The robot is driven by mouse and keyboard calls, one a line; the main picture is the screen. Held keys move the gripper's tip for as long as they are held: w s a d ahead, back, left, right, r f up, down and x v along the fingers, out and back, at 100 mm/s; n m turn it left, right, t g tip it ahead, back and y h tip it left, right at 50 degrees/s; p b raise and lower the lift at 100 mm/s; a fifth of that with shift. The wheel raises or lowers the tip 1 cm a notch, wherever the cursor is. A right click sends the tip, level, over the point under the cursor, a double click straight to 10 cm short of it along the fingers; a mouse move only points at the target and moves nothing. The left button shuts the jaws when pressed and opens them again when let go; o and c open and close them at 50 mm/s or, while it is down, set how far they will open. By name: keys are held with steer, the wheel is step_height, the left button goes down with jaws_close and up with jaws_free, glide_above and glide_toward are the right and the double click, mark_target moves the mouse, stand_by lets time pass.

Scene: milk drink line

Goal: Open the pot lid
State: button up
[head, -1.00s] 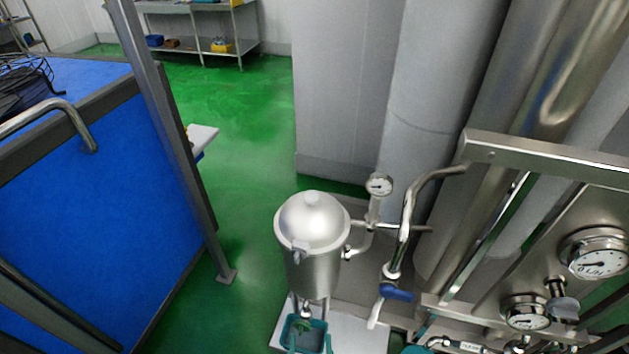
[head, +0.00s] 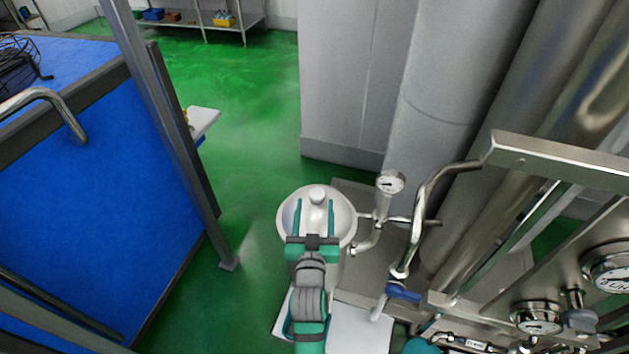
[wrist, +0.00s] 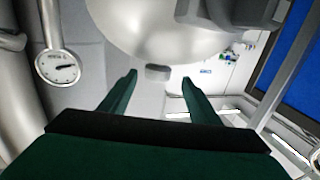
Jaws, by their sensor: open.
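The steel pot lid (head: 287,218) is a shiny dome with a round knob (head: 317,193) on top, in the lower middle of the head view. It looks shut on the pot. My gripper (head: 315,202) is over the lid, its two teal fingers open, one to each side of the knob. In the wrist view the fingers of my gripper (wrist: 159,76) are apart, with a small grey piece, likely the knob (wrist: 158,72), between their tips. The dome of the lid (wrist: 150,30) fills the top. I cannot tell whether the fingers touch it. My arm hides the pot's front.
A pressure gauge (head: 390,182) and pipework stand close to the pot's right. A blue-handled valve (head: 402,292) and a steel panel with gauges (head: 540,318) are further right. A blue-sided table (head: 95,170) with a metal post is on the left. Green floor lies between.

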mark_target(317, 188)
steer(key=w, duration=0.2)
steer(key=w+d, duration=0.1)
steer(key=w, duration=0.4)
steer(key=shift+w+d, duration=0.15)
steer(key=shift+w, duration=0.15)
steer(key=shift+w+a, duration=0.2)
steer(key=shift+w, duration=0.75)
